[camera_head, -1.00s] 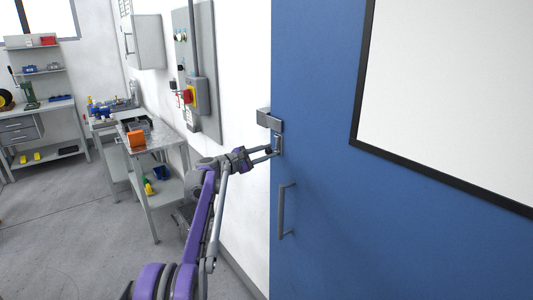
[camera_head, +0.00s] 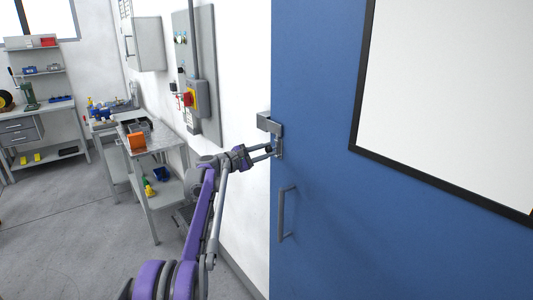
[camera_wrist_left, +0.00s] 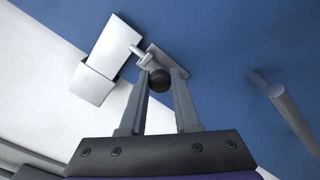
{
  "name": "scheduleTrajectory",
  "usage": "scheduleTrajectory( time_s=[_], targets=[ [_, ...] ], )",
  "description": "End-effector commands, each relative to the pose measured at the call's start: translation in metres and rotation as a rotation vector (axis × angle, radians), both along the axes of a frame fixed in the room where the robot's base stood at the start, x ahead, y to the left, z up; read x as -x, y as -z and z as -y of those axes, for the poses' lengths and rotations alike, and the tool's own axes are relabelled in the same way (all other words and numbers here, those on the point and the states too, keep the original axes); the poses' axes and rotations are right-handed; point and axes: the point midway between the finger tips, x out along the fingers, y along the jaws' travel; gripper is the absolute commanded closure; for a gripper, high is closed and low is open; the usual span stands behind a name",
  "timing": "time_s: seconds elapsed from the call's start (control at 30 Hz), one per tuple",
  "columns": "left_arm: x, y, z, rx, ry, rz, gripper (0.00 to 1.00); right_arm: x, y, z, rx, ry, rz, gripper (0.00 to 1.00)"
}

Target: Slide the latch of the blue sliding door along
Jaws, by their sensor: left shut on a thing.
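The blue sliding door (camera_head: 340,220) fills the right half of the head view. Its grey metal latch (camera_head: 279,147) sits near the door's left edge, just below a grey bracket (camera_head: 269,122) at the edge of the white wall. My left gripper (camera_head: 269,150) reaches the latch from the left. In the left wrist view my left gripper (camera_wrist_left: 160,76) has its fingers closed around the dark round knob (camera_wrist_left: 160,82) of the latch. The latch plate (camera_wrist_left: 165,57) lies just beyond the fingertips, beside the pale bracket (camera_wrist_left: 113,48). My right gripper is not in view.
A vertical door handle (camera_head: 287,213) stands out below the latch. A framed white board (camera_head: 450,90) hangs on the door. A wall panel with a red and yellow switch (camera_head: 190,98), a metal workbench (camera_head: 155,140) and shelving are at the left. The floor there is mostly clear.

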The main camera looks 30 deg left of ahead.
Motion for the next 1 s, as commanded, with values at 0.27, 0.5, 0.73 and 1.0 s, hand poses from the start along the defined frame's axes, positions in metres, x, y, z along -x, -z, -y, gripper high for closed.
scheduleTrajectory(
  time_s=[0.27,0.5,0.73,1.0],
  targets=[
    [0.0,-0.015,-0.002,0.005,-0.004,0.006,1.0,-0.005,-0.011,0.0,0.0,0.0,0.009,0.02],
    [0.0,-0.014,-0.002,0.003,-0.004,0.004,0.39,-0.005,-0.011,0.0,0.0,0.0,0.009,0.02],
    [0.0,-0.013,-0.001,0.001,-0.002,0.003,0.39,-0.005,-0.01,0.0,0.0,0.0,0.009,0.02],
    [0.022,-0.01,-0.011,0.001,-0.003,0.001,0.39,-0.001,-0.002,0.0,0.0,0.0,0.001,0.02]
  ],
)
